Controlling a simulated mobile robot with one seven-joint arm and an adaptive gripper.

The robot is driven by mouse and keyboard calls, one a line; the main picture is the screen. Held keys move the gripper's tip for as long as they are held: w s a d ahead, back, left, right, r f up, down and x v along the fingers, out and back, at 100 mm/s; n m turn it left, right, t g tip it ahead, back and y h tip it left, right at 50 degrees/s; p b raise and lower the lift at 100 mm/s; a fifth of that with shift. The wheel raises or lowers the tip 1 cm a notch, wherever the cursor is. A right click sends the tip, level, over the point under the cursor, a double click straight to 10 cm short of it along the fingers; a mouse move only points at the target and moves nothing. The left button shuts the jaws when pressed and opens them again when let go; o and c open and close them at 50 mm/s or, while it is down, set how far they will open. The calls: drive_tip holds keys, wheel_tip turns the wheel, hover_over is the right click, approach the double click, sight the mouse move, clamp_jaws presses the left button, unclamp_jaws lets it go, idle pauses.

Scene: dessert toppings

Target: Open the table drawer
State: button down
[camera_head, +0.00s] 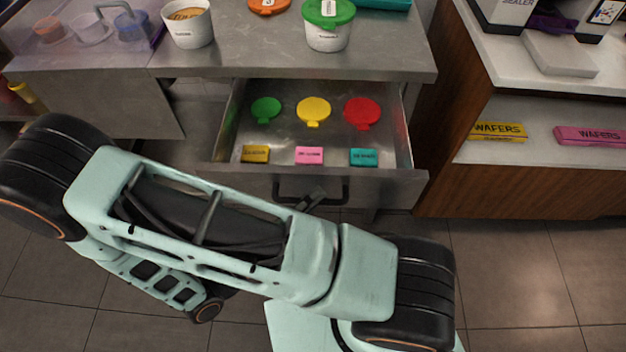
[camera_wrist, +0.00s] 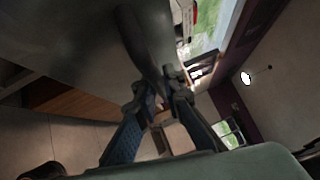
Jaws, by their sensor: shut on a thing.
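The table drawer (camera_head: 420,177) is pulled out from under the steel table (camera_head: 390,60), its inside showing in the head view. Its dark bar handle (camera_head: 345,192) is on the front panel. My gripper (camera_head: 314,198) is at the handle, partly hidden behind my arm. In the wrist view my gripper (camera_wrist: 163,92) has its two fingers closed around the dark handle bar (camera_wrist: 148,45).
The drawer holds green (camera_head: 265,110), yellow (camera_head: 313,111) and red (camera_head: 362,113) lids and several small boxes. White tubs (camera_head: 188,28) stand on the table. A wooden cabinet (camera_head: 440,150) with wafer boxes (camera_head: 498,131) stands right. Tiled floor (camera_head: 510,270) is clear at lower right.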

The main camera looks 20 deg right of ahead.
drive_tip(key=shift+s+a, duration=0.2)
drive_tip(key=shift+s, duration=0.3)
drive_tip(key=c, duration=2)
unclamp_jaws()
drive_tip(key=v, duration=1.2)
